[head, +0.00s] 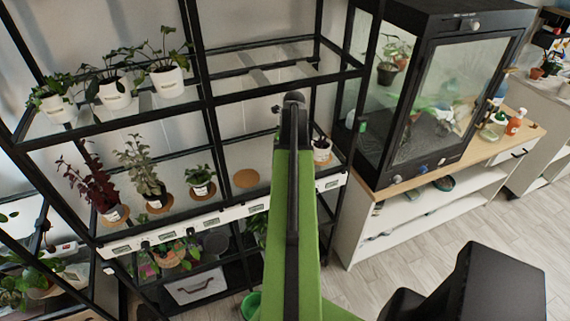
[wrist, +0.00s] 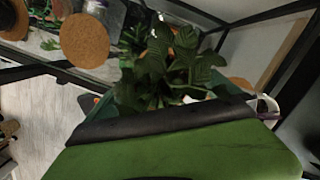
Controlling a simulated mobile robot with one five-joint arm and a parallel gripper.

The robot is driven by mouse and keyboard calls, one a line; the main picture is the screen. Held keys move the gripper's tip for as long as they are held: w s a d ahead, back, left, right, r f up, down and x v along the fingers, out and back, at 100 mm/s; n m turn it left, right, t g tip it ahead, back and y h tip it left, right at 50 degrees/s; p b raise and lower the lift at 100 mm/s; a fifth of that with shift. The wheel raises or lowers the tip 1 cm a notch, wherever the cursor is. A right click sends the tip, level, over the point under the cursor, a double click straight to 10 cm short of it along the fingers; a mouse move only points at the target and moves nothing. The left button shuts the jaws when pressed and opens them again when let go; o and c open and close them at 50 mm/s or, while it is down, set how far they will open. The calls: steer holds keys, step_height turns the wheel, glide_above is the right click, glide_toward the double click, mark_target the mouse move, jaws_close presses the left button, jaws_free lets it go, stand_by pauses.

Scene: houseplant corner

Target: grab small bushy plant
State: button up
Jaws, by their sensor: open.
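A small bushy green plant (head: 200,177) stands upright in a little white pot on a round cork mat, on the middle glass shelf, left of my raised green arm. In the wrist view, a leafy dark green plant (wrist: 175,62) fills the upper middle; I cannot tell whether it is the same plant. My gripper (wrist: 165,118) shows there as a broad green part with a black edge, in front of that plant's lower part. It is open and holds nothing visible. Its tips are not clear in the head view, where my arm covers part of the shelf.
An empty cork mat (head: 246,178) lies right of the bushy plant, and a red-leaved plant (head: 92,184) stands farther left. Black shelf posts and bars (head: 205,110) frame the shelves. A glass-fronted cabinet (head: 455,90) stands at right. Floor (head: 400,250) shows at lower right.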

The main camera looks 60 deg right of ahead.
steer(key=f+b, duration=0.2)
steer(key=f, duration=0.1)
steer(key=f+b, duration=0.2)
steer(key=shift+w, duration=0.3)
steer(key=shift+r, duration=0.25)
steer(key=c, duration=1.5)
steer(key=shift+c, duration=0.2)
steer(key=shift+r+p, duration=0.1)
steer(key=shift+p, duration=0.25)
